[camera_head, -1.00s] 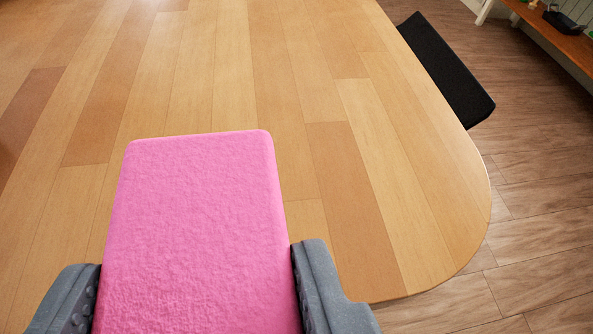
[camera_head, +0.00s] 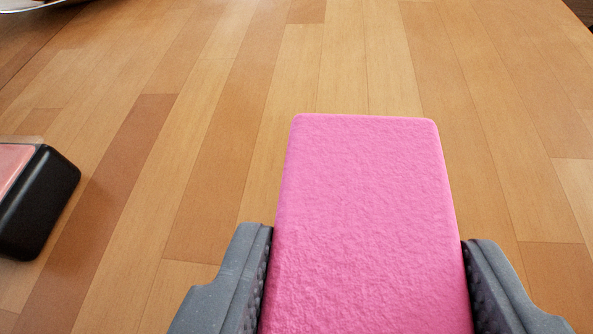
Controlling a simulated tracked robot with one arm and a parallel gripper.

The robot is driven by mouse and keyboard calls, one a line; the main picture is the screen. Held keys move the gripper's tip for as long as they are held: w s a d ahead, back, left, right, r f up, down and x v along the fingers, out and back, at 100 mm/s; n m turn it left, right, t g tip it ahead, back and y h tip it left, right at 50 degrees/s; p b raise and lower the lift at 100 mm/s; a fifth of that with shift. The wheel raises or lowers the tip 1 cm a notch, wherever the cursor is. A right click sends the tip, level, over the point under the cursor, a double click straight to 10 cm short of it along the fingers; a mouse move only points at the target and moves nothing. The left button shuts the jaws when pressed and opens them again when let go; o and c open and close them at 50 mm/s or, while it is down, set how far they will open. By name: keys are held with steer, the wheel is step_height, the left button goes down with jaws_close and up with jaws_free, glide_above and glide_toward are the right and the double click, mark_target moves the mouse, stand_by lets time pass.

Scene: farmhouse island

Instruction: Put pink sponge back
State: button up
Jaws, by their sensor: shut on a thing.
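The pink sponge (camera_head: 366,215) is a rectangular block with a rough face, in the lower middle of the view. My gripper (camera_head: 366,270) is shut on it, with one grey finger against its left side and one against its right side. The sponge is seen above the wooden tabletop; its far end points away from me. I cannot tell how high it is held. Its near end is cut off by the bottom edge of the picture.
A black tray or box (camera_head: 50,205) with a pinkish top inside its rim stands on the wooden tabletop (camera_head: 215,140) at the left edge, partly out of view. Part of a shiny, plate-like thing (camera_head: 30,4) shows at the top left. The tabletop ahead is clear.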

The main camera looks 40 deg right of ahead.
mark_target(333, 273)
steer(key=shift+w+d, duration=0.25)
steer(key=shift+w, duration=0.25)
steer(key=shift+w+d, duration=0.25)
steer(key=shift+w, duration=0.2)
steer(key=shift+w+f, duration=0.1)
steer(key=shift+f, duration=0.2)
step_height(333, 273, down, 3)
steer(key=shift+f+b, duration=0.1)
steer(key=shift+b, duration=0.3)
steer(key=o, duration=1)
